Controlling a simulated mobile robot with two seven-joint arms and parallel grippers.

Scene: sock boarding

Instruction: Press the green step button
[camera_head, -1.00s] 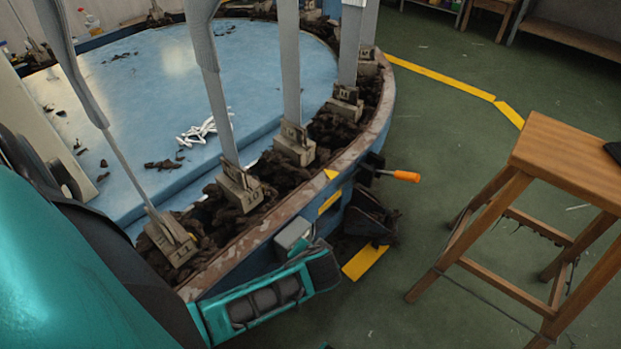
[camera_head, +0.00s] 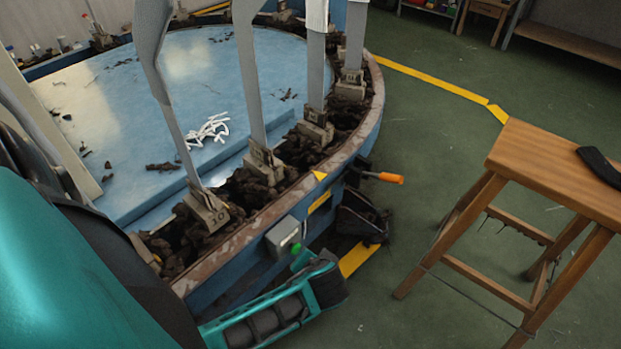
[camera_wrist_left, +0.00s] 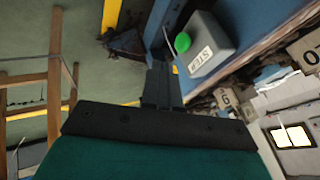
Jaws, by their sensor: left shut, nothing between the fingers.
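The green step button (camera_head: 296,248) sticks out of a small grey box (camera_head: 281,236) on the outer wall of the round blue machine. In the left wrist view the button (camera_wrist_left: 182,42) is a green dome, and the box (camera_wrist_left: 212,47) reads STEP. My left gripper (camera_wrist_left: 160,72) is shut and empty, its dark fingers pointing toward the button, just below and left of it in that view. I cannot tell whether they touch. In the head view my left wrist is just below the box, and the fingers are hard to make out. My right gripper is not in view.
Grey boards on numbered blocks (camera_head: 207,208) stand along the machine's rim (camera_head: 240,226). White pieces (camera_head: 209,130) lie on the blue top (camera_head: 115,125). A wooden stool (camera_head: 548,165) stands right, with green floor between.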

